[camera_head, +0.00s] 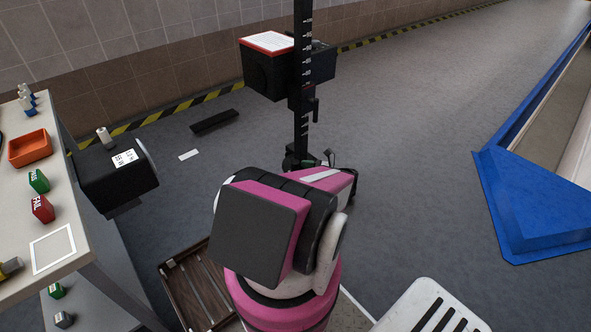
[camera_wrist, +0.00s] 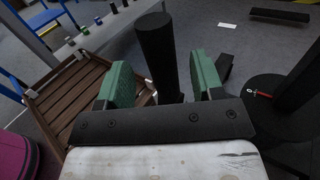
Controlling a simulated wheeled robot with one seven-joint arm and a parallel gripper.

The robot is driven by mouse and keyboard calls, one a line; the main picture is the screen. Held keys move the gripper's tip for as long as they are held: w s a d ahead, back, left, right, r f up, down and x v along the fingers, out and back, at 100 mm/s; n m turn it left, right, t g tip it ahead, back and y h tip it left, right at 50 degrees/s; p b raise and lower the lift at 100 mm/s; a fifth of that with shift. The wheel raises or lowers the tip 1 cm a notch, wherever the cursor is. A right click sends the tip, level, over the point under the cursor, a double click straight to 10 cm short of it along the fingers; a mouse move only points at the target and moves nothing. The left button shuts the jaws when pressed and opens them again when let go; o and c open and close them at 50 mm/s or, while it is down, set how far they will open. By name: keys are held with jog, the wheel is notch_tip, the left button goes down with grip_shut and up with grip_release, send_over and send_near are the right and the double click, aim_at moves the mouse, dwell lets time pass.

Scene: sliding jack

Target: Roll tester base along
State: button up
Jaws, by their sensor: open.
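The tester is a dark upright column (camera_head: 303,70) with a scale, carrying a black box (camera_head: 262,72) with a white, red-edged top. Its base (camera_head: 298,160) stands on the floor, partly hidden behind my arm. In the wrist view a dark round base (camera_wrist: 275,112) with a small red mark is at the right, under a thick dark column (camera_wrist: 303,78). My gripper (camera_wrist: 162,82) is open, its two green fingers apart. A black upright post (camera_wrist: 156,45) stands between or just beyond the fingers; I see no contact. My arm hides the fingers in the head view.
A bench (camera_head: 72,245) with an orange tray (camera_head: 30,148) and PASS and FAIL blocks stands left, beside a black box unit (camera_head: 118,178). A slatted wooden pallet (camera_wrist: 75,98) lies on the floor. A blue ramp edge (camera_head: 535,205) is at right. Floor beyond the column is clear.

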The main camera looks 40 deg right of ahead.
jog(key=shift+v, duration=2.6)
jog(key=shift+a, duration=0.1)
